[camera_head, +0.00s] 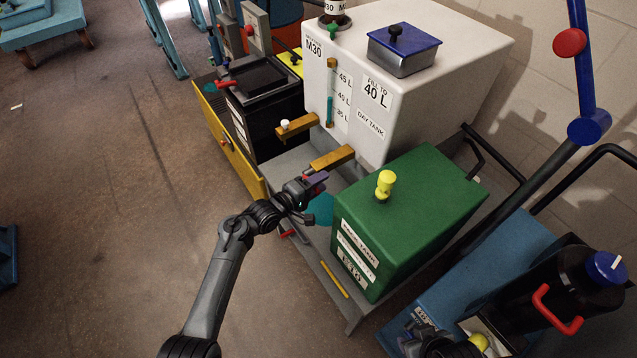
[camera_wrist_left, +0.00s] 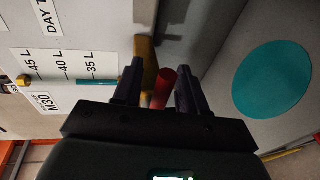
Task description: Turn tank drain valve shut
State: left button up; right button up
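The white day tank (camera_head: 400,125) has a level gauge and a brass outlet (camera_head: 332,158) low on its front. My left gripper (camera_head: 313,184) is at the outer end of this outlet. In the left wrist view the brass outlet (camera_wrist_left: 146,58) lies just beyond the fingers. A red valve handle (camera_wrist_left: 164,88) sits between the two dark fingertips of my left gripper (camera_wrist_left: 158,85). The fingers stand apart and I see no firm closing on the handle. The gripper largely hides the handle in the head view.
A green tank (camera_head: 410,215) with a yellow knob stands right of my left gripper. A second brass outlet (camera_head: 297,126) is to the left. A teal disc (camera_head: 321,209) lies on the grey tray beside the gripper. Open floor (camera_head: 110,200) is at left.

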pick_arm(q)
jog(key=p+v, duration=0.4)
jog(key=v, duration=0.7)
jog(key=shift+p, duration=0.3)
